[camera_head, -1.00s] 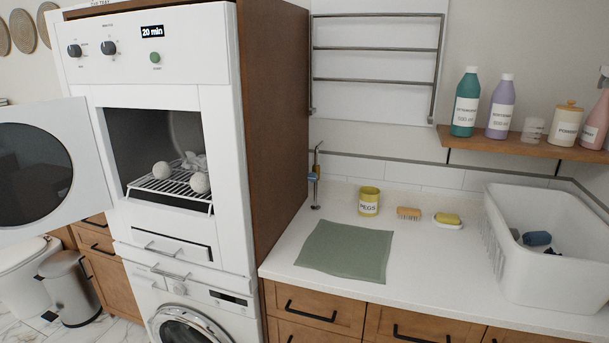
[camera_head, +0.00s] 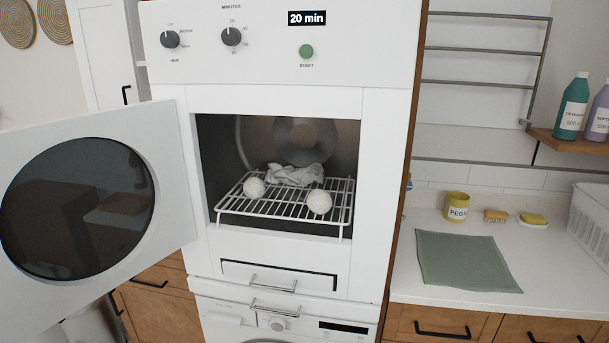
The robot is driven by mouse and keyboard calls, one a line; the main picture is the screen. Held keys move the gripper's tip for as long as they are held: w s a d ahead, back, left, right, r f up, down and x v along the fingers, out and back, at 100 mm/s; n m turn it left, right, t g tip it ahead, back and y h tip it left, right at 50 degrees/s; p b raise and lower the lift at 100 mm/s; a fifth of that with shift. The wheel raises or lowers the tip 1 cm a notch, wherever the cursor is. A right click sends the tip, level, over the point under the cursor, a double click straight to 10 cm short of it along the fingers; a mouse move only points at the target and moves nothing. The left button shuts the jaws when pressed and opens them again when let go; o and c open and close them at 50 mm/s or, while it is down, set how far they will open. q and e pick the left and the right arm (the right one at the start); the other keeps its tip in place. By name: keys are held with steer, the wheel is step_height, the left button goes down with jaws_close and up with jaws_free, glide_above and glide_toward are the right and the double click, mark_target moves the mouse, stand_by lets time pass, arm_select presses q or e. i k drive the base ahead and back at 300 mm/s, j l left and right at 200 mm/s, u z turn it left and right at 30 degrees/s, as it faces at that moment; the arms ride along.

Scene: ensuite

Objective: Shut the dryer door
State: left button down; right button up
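The white dryer (camera_head: 375,150) stands in the middle of the head view. Its door (camera_head: 170,225), white with a round dark window (camera_head: 75,208), hangs wide open to the left of the opening. Inside, a white wire rack (camera_head: 285,205) carries two white balls (camera_head: 254,188) (camera_head: 319,202) and a crumpled light cloth (camera_head: 293,174). The rack's front edge is at the opening. The display (camera_head: 307,18) reads 20 min. Neither of my grippers is in view.
A washing machine (camera_head: 222,325) sits below the dryer. To the right is a white counter (camera_head: 405,262) with a green mat (camera_head: 465,262), a yellow pegs pot (camera_head: 457,207) and a white basket (camera_head: 592,220). Wooden drawers (camera_head: 160,310) stand behind the door at lower left.

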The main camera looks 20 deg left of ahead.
mark_target(90, 200)
steer(key=k+j+z, duration=0.1)
steer(key=j, duration=0.7)
steer(key=k+j+z, duration=0.15)
steer(key=j, duration=0.25)
steer(key=k+j, duration=0.1)
steer(key=j, duration=0.25)
steer(key=k+j+z, duration=0.15)
steer(key=j, duration=0.25)
steer(key=k+j, duration=0.1)
steer(key=j, duration=0.3)
steer(key=z, duration=0.05)
